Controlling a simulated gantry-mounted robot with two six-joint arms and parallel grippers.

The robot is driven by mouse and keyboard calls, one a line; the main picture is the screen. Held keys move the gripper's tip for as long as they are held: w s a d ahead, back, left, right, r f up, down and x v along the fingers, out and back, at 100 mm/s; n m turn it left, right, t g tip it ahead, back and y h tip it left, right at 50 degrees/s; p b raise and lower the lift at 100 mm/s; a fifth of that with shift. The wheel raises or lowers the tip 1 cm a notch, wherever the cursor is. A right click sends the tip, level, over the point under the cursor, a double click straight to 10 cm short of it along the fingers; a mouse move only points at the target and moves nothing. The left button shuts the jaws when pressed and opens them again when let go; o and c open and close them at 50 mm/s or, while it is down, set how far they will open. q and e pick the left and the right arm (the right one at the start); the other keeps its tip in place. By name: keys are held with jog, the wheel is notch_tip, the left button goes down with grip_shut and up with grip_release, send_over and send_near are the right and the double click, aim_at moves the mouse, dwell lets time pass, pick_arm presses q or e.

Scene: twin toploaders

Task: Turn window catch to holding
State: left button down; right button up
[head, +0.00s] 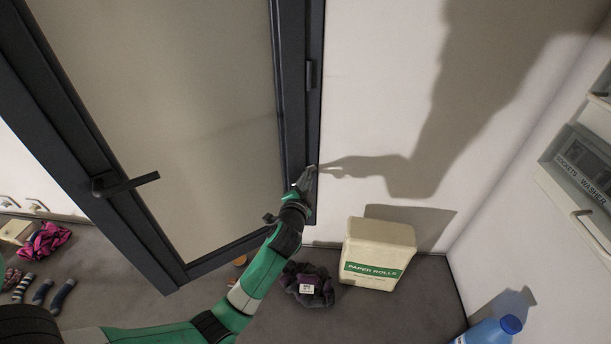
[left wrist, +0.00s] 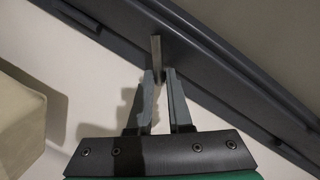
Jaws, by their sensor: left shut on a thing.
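The window catch (left wrist: 156,50) is a small, pale metal tab on the dark window frame in the left wrist view. My left gripper (left wrist: 158,76) has its fingertips on either side of the tab's lower end and is shut on it. In the head view my left gripper (head: 310,172) reaches up to the lower right upright of the window frame (head: 314,130), and its fingers hide most of the catch there. The window's dark lever handle (head: 130,185) is on the left side of the sash. My right gripper is not in view.
A blue-capped bottle (head: 490,331) stands lower right. Labelled drawers (head: 580,165) are on the right wall. Socks (head: 40,292) lie at left.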

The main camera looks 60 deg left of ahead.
pick_arm(q)
jog(key=shift+m+g+y+p, duration=0.15)
jog(key=shift+m+g+p, duration=0.35)
jog(key=shift+m+p, duration=0.7)
jog(key=shift+m+g+y+p, duration=0.15)
jog(key=shift+m+g+p, duration=0.4)
jog(key=shift+m, duration=1.25)
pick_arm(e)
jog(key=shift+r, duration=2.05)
pick_arm(q)
jog(key=c, duration=0.9)
grip_release()
jog(key=shift+d, duration=0.1)
jog(key=shift+r, duration=0.15)
jog(key=shift+r, duration=0.1)
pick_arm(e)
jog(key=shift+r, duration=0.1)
